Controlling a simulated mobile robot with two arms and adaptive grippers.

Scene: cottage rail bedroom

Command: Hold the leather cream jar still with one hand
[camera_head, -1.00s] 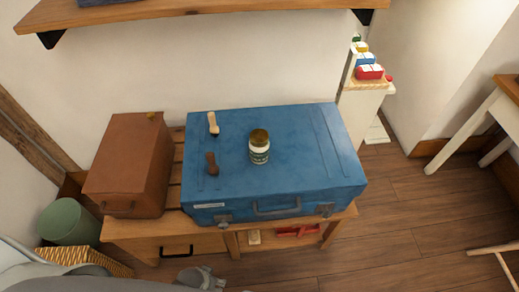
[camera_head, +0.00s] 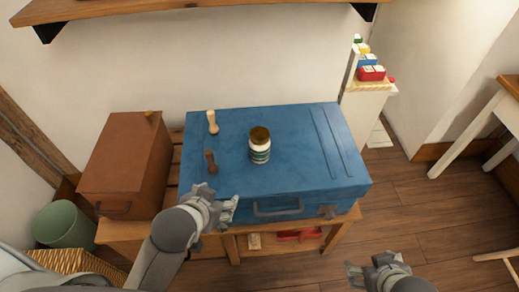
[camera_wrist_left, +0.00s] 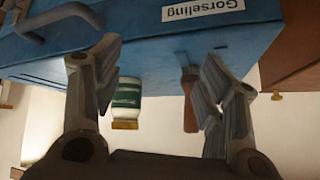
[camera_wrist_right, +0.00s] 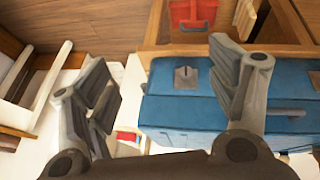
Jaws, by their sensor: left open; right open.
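The leather cream jar (camera_head: 260,150) is a white jar with a green label and a brown-gold lid. It stands upright on the blue suitcase (camera_head: 290,180). It also shows upside down between the fingers in the left wrist view (camera_wrist_left: 127,98), beyond the fingertips. My left gripper (camera_head: 222,208) is open and empty at the suitcase's front edge, in front of and left of the jar, apart from it. My right gripper (camera_head: 365,270) is open and empty over the floor, right of the bench and well away from the jar; it faces the suitcase in the right wrist view (camera_wrist_right: 172,75).
A brown case (camera_head: 125,165) sits to the left on the wooden bench (camera_head: 232,246). A shelf (camera_head: 190,8) hangs above. The suitcase's right half is clear.

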